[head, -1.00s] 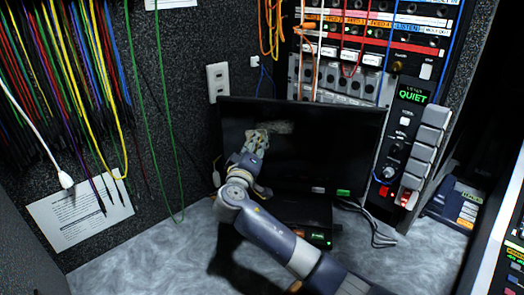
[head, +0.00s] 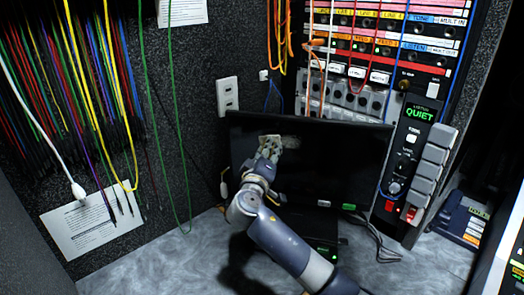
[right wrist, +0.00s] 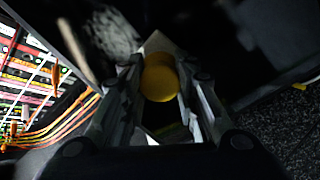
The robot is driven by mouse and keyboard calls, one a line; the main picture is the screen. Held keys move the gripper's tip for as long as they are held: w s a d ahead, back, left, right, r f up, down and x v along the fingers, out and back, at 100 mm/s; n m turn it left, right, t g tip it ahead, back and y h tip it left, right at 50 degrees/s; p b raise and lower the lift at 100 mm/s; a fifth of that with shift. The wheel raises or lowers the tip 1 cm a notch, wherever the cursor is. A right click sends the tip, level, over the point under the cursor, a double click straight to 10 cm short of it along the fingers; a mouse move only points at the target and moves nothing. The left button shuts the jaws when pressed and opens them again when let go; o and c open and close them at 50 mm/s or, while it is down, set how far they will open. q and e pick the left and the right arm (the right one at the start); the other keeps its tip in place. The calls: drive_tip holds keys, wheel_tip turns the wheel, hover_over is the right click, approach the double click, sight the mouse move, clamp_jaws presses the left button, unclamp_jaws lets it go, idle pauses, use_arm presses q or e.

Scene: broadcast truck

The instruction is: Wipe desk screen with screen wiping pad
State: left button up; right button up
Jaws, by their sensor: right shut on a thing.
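The desk screen (head: 345,165) is a dark, wide monitor standing on the desk against the back wall. A pale smudge (head: 291,142) shows on its upper left part; a pale mottled patch (right wrist: 115,30) also shows in the right wrist view. My right gripper (head: 268,152) is in front of the screen's left half, beside the smudge. In the right wrist view it is shut on the wiping pad's yellow round knob (right wrist: 158,78), with a pale pad corner (right wrist: 157,43) beyond it. Whether the pad touches the screen is hard to tell. My left gripper is not in view.
A small dark box with a green light (head: 322,250) and cables sit below the screen. A control panel (head: 410,160) with grey blocks stands to the right, and a patch rack (head: 385,50) rises behind. Cables hang at the left. The grey desktop (head: 175,262) is clear at front left.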

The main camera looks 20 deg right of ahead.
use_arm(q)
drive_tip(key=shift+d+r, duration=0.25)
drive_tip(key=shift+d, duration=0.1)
use_arm(e)
drive_tip(key=shift+s+d, duration=0.5)
drive_tip(key=shift+d, duration=0.35)
